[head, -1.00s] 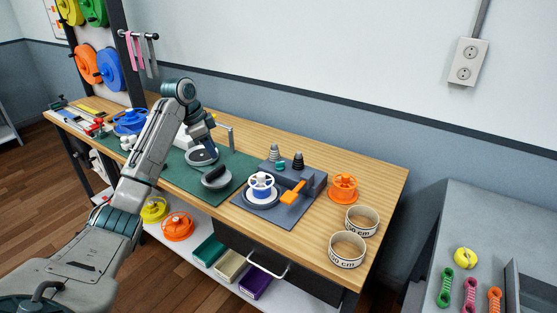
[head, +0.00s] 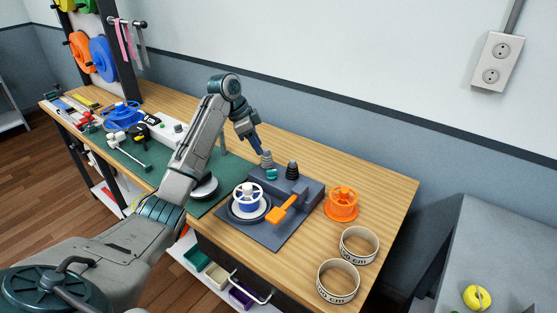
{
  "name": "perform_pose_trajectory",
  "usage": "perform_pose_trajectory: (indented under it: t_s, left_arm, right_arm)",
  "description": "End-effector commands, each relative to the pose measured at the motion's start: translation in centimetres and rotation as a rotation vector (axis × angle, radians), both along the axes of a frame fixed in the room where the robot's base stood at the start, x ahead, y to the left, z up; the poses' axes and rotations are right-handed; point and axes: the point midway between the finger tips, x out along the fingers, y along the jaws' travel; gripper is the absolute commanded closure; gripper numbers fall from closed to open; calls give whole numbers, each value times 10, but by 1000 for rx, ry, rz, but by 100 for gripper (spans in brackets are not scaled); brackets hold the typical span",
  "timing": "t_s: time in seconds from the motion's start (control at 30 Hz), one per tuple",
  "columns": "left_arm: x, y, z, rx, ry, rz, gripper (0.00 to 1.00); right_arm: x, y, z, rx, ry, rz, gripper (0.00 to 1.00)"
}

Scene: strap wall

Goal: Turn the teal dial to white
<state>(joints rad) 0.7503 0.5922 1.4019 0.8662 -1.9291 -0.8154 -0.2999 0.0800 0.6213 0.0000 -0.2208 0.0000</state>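The small teal dial (head: 271,174) is on the dark grey winding fixture (head: 270,236) on the workbench, in the head view. It sits just in front of a grey ribbed cone (head: 266,160) and left of a black ribbed cone (head: 292,171). Its white mark or setting is too small to make out. My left gripper (head: 257,149) points down just behind and left of the grey cone, close to the dial. Its fingers look close together, but whether they are open or shut is not clear. My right gripper is not in view.
On the fixture are a blue-and-white spool (head: 248,197) and an orange lever (head: 284,208). An orange spool (head: 341,202) and two cream strap rings (head: 358,246) (head: 338,282) stand to the right.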

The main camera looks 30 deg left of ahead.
Motion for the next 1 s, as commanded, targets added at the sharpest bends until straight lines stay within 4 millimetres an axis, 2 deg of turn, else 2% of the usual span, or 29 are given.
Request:
perform_pose_trajectory:
  t_s: [0.17,0.6,0.8,1.0]
  left_arm:
    - [3,-5,-13,-1,3,0,67]
    - [22,-27,-84,-2,3,1,67]
    - [25,-31,-99,1,1,1,67]
    - [26,-31,-100,1,1,0,67]
  right_arm:
    - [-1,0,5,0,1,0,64]
    - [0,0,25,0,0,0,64]
    - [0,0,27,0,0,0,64]
    - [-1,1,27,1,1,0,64]
